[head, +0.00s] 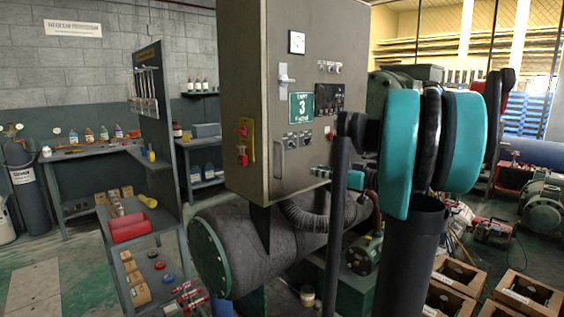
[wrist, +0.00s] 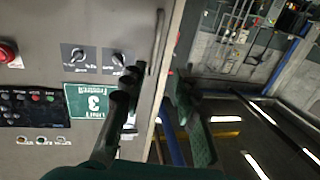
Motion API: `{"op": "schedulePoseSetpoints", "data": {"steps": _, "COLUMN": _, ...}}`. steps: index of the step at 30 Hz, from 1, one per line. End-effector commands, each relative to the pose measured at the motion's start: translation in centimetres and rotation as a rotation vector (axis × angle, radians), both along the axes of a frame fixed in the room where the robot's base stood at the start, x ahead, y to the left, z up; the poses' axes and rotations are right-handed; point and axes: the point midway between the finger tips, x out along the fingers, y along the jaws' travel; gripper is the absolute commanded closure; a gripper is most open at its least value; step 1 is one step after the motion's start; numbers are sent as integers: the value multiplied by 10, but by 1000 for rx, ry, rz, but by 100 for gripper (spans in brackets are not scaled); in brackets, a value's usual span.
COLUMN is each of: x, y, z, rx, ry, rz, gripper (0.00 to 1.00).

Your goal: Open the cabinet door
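The cabinet (head: 245,80) is a grey metal box. Its front door (head: 340,60) looks shut and carries a gauge, a white lever, a green "3" sign and several knobs. A slim vertical handle (head: 278,160) sits at the door's lower left. In the wrist view the door (wrist: 60,20) appears upside down, with the handle (wrist: 158,42) near its edge. My gripper (wrist: 155,85) is open, with one dark finger in front of the panel and the other beyond the door's edge. The handle shows between the fingers, apparently untouched. In the head view my arm hides most of the gripper.
A yellow bracket with red parts (head: 244,140) is on the cabinet's left side. A large dark tank (head: 260,245) lies below. A shelf rack (head: 160,130) stands left, and cardboard boxes (head: 525,292) are on the floor at right. Some floor at left is clear.

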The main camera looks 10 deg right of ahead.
Motion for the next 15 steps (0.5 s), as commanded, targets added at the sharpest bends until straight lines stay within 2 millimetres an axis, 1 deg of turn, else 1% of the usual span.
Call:
{"op": "schedulePoseSetpoints", "data": {"steps": 2, "x": 3, "y": -4, "z": 7, "rx": 5, "ry": -29, "rz": -4, "gripper": 70}}
{"op": "schedulePoseSetpoints", "data": {"steps": 5, "x": 9, "y": 0, "z": 8, "rx": 5, "ry": -37, "rz": -3, "gripper": 70}}
{"op": "schedulePoseSetpoints", "data": {"steps": 8, "x": 18, "y": 11, "z": 8, "rx": 5, "ry": -36, "rz": -1, "gripper": 70}}
{"op": "schedulePoseSetpoints", "data": {"steps": 15, "x": 49, "y": 46, "z": 8, "rx": 5, "ry": -34, "rz": 0, "gripper": 70}}
